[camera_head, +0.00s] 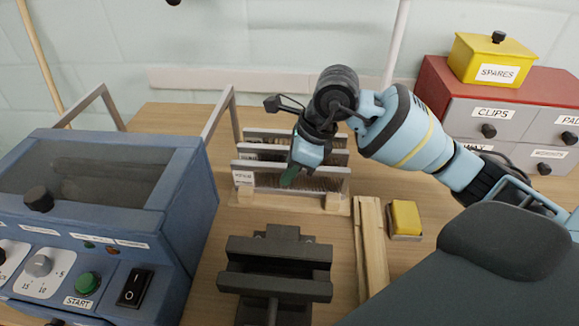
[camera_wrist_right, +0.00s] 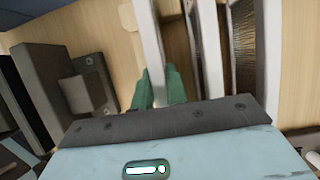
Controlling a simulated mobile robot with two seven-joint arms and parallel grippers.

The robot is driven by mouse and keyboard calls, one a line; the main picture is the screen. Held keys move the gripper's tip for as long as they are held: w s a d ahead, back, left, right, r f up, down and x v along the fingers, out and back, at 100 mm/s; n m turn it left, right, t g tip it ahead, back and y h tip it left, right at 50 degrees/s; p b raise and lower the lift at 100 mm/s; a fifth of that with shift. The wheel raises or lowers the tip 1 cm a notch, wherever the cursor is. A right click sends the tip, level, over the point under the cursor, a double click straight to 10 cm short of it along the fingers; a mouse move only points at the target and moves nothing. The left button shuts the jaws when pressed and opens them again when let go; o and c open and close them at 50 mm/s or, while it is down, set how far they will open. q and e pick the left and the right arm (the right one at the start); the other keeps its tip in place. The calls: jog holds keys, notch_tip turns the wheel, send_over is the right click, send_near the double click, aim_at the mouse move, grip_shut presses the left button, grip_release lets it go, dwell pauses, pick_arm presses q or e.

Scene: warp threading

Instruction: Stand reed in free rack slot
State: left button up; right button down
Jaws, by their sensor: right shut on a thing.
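A wooden rack (camera_head: 288,206) stands at the back middle of the table, with several metal-framed reeds standing across it. My right gripper (camera_head: 290,176) reaches down from above, its green fingers shut on the top bar of the nearest reed (camera_head: 262,167). That reed is upright at the front of the rack and has a white label at its left end; I cannot tell whether it is fully seated. In the right wrist view, the green fingers straddle the pale bar of the held reed (camera_wrist_right: 150,45). Other reeds (camera_wrist_right: 212,60) stand close beside it, apart from the fingers. My left gripper is not in view.
A dark vise-like block (camera_head: 275,268) stands in front of the rack. Wooden strips (camera_head: 370,250) and a yellow block (camera_head: 405,218) lie to the right. A blue machine (camera_head: 120,210) fills the left. Drawers (camera_head: 490,105) with a yellow spares box (camera_head: 497,60) stand back right.

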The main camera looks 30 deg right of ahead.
jog(key=c, duration=1.3)
grip_release()
jog(key=v, duration=0.8)
jog(key=shift+f, duration=0.15)
